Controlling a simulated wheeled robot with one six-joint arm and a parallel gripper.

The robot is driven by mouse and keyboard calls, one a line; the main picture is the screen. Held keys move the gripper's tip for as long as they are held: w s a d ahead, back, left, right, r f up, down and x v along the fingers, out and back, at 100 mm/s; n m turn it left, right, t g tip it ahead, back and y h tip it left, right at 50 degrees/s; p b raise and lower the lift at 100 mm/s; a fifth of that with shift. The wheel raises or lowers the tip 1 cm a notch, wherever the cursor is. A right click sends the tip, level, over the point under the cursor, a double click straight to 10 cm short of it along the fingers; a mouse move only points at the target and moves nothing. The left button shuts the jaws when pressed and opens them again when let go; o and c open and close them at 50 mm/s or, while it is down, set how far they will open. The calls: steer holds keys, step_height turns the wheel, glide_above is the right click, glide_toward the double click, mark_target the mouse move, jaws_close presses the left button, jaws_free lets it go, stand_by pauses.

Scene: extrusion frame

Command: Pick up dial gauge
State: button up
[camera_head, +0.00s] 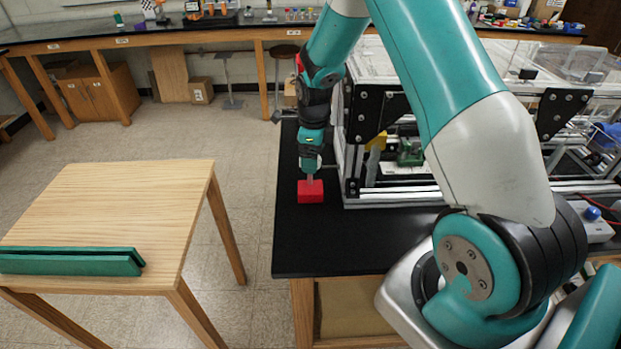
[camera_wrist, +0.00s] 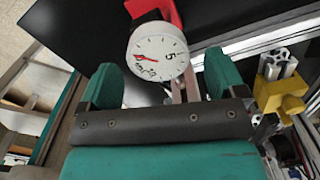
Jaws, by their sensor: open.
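The dial gauge (camera_wrist: 158,52) shows its round white face with black marks and a red needle in the wrist view. A red block (camera_wrist: 165,12) is right behind it; in the head view the red block (camera_head: 310,191) sits on the black bench top. My gripper (camera_head: 311,165) is just above the block there and hides most of the gauge. In the wrist view my gripper (camera_wrist: 162,66) is open, with one teal finger on each side of the gauge's lower face. I cannot tell whether either finger touches it.
The aluminium extrusion frame (camera_head: 352,165) stands close to the right of my gripper. A yellow bracket (camera_wrist: 280,95) is on that side. The black bench top (camera_head: 310,245) is clear in front of the block. A wooden table (camera_head: 120,205) with a green bar (camera_head: 70,261) stands at left.

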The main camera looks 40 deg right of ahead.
mark_target(310, 178)
steer(key=shift+w+a+f+p, duration=0.1)
steer(key=shift+f+p, duration=0.55)
steer(key=shift+f, duration=1.25)
jaws_close()
steer(key=shift+r, duration=0.15)
